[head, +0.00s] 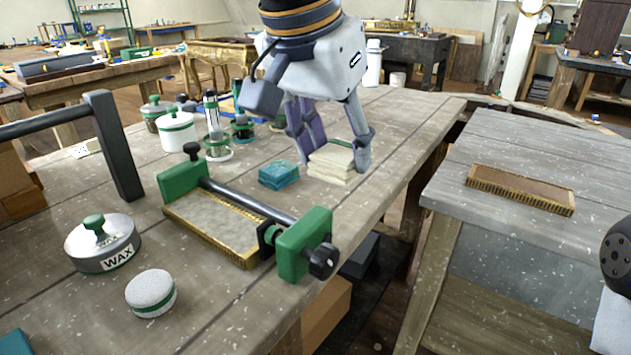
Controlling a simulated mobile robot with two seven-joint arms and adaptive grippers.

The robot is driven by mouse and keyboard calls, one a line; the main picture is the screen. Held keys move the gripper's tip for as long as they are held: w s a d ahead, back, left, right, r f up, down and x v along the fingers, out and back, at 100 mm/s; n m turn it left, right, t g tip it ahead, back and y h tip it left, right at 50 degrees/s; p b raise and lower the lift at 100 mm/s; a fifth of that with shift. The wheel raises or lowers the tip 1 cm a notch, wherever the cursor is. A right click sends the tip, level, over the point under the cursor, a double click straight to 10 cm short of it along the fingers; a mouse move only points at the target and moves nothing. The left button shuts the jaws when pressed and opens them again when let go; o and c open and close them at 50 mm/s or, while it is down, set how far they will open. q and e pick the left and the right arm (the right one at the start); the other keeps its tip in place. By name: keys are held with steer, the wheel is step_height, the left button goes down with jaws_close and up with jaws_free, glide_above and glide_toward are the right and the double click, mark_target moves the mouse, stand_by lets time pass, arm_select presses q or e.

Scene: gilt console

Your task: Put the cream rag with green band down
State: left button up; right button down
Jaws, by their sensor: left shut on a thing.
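The cream rag (331,165) is a folded, layered cloth at the middle of the wooden workbench (225,310). Its green band is hard to make out. My left gripper (334,154) points down over the rag, with one finger on each side, and is shut on it. The rag is at the bench top; I cannot tell whether its full underside touches.
A folded teal cloth (279,175) lies just left of the rag. A green-ended clamp (303,245) with a gilt-edged panel (215,225) is nearer. A wax tin (102,245), a round pad (150,293) and several jars stand left. The bench's right edge is close.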

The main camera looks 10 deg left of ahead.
mark_target(325, 146)
arm_select(q)
steer(key=w+f, duration=0.1)
steer(key=w, duration=0.1)
steer(key=w+a+f, duration=0.1)
steer(key=w, duration=0.1)
steer(key=w+a+f, duration=0.1)
steer(key=w, duration=0.1)
steer(key=shift+a+f, duration=0.1)
steer(key=w+f, duration=0.1)
steer(key=w+a+f, duration=0.1)
steer(key=w+f, duration=0.1)
steer(key=w+a+f, duration=0.1)
steer(key=shift+w+f, duration=0.25)
steer(key=shift+f, duration=0.15)
steer(key=shift+w+a+f, duration=0.1)
steer(key=shift+w+f, duration=0.25)
steer(key=shift+f, duration=0.2)
steer(key=shift+w+a+f, duration=0.1)
steer(key=shift+w+f, duration=0.1)
steer(key=shift+f, duration=1.5)
steer(key=shift+f, duration=0.1)
steer(key=o, duration=1)
